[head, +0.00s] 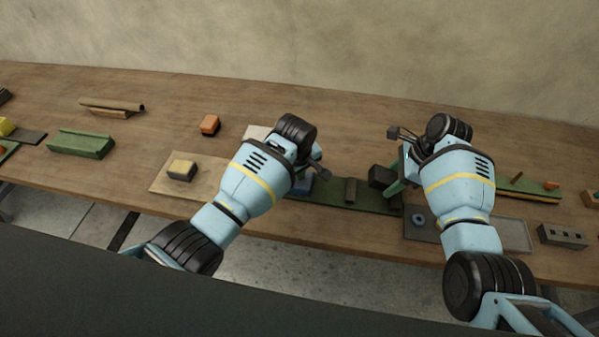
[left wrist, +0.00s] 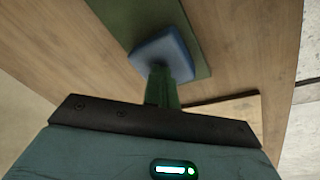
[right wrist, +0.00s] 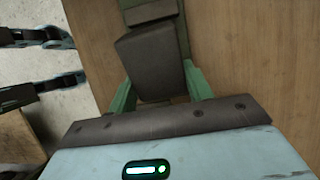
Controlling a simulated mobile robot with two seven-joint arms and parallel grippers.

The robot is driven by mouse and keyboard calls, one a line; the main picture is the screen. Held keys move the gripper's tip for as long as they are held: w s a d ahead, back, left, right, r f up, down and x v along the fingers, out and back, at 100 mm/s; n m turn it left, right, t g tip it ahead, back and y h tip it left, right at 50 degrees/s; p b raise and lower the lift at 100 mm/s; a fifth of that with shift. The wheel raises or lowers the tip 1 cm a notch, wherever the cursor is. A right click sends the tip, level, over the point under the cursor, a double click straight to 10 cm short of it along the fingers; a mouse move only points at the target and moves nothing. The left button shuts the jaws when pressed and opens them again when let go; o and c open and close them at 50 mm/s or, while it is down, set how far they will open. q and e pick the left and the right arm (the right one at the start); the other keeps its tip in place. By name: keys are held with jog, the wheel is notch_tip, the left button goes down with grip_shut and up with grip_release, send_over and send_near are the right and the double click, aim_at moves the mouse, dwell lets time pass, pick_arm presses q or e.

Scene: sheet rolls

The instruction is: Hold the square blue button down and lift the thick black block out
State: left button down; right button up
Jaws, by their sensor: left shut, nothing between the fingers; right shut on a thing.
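The square blue button (left wrist: 165,55) sits on a long green base (head: 325,193); in the head view it is mostly behind my left gripper (head: 312,178). My left gripper's green fingers are shut and empty, with their tips at the button's near edge (left wrist: 165,80); they seem to touch it. The thick black block (right wrist: 150,65) is between the two fingers of my right gripper (right wrist: 158,92), which is shut on it. In the head view the block (head: 381,176) is at the base's right end and appears raised above it; the exact gap cannot be told.
A smaller dark block (head: 350,190) stands on the base between button and thick block. A tan board with a yellow-topped block (head: 181,169) lies at left, a grey tray (head: 512,236) at right. An orange block (head: 209,125) stands behind.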

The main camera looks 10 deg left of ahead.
pick_arm(q)
jog(key=shift+s+f, duration=0.1)
jog(key=shift+f, duration=0.1)
jog(key=w+v, duration=0.2)
jog(key=v, duration=0.7)
jog(key=shift+w+r, duration=0.25)
jog(key=shift+r, duration=0.1)
dwell(0.6)
jog(key=shift+s, duration=0.1)
pick_arm(e)
jog(key=shift+f, duration=0.1)
dwell(0.4)
